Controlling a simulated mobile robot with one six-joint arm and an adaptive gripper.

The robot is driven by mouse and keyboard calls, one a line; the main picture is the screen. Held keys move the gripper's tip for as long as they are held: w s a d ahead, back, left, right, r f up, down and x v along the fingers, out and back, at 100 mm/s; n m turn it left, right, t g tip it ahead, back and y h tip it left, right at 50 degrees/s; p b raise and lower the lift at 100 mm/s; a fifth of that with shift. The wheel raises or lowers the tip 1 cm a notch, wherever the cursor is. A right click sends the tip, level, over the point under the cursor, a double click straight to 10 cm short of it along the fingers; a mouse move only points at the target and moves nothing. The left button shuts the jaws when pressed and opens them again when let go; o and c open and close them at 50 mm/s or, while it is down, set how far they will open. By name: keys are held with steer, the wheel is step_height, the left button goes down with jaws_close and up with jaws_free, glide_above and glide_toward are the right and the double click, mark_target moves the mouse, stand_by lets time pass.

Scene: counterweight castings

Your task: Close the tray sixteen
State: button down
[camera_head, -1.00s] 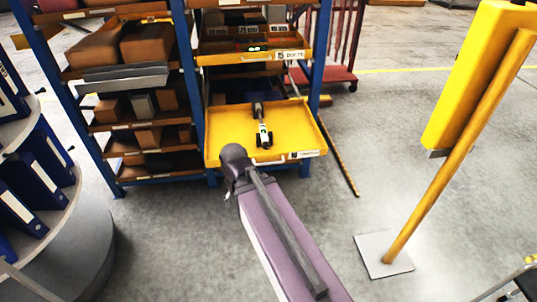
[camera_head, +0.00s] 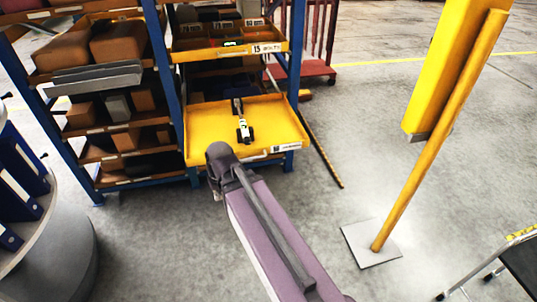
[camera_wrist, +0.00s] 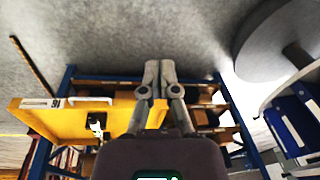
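Tray sixteen (camera_head: 200,140) is a yellow tray pulled out of the blue shelf rack, below the tray labelled 15. A black and white part (camera_head: 243,130) lies in it. In the wrist view, the tray (camera_wrist: 60,122) is left of my gripper, showing an upside-down 16 label and a pale handle (camera_wrist: 90,100) on its front. My gripper (camera_wrist: 160,68) has its two fingers together, with nothing seen between them. The fingers overlap the tray's right side in that picture; I cannot tell whether they touch it.
Tray 15 (camera_head: 220,55) sits in the rack above. Shelves with brown boxes (camera_head: 115,40) stand left. A round stand with blue binders (camera_head: 25,160) is at the far left. A yellow post (camera_head: 420,165) on a grey base stands right.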

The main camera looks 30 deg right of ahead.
mark_target(270, 149)
steer(key=w+d+f+m+t+y+b, duration=0.2)
steer(key=w+d+f+m+t+b, duration=0.3)
steer(key=w+b, duration=0.4)
steer(key=w+d+f+m+t+y+b, duration=0.15)
steer(key=w+d+f+t+b, duration=0.45)
steer(key=b, duration=0.6)
steer(key=d+f+m+t+h+b, duration=0.1)
steer(key=d+f+m+h+b, duration=0.2)
steer(key=d, duration=0.4)
steer(key=w+d+f+m+t+h+b, duration=0.1)
steer(key=d+f+m+t+h+b, duration=0.1)
steer(key=d+m+b, duration=0.4)
steer(key=w+d+f+m+t+h+b, duration=0.1)
steer(key=d+f+m+t+h+b, duration=0.1)
steer(key=d+f+m+h+b, duration=0.3)
steer(key=d+b, duration=0.3)
steer(key=d, duration=0.1)
steer(key=shift+w+d, duration=0.2)
steer(key=shift+w, duration=0.15)
steer(key=x, duration=1.3)
steer(key=shift+w, duration=0.35)
steer(key=shift+w+d, duration=0.1)
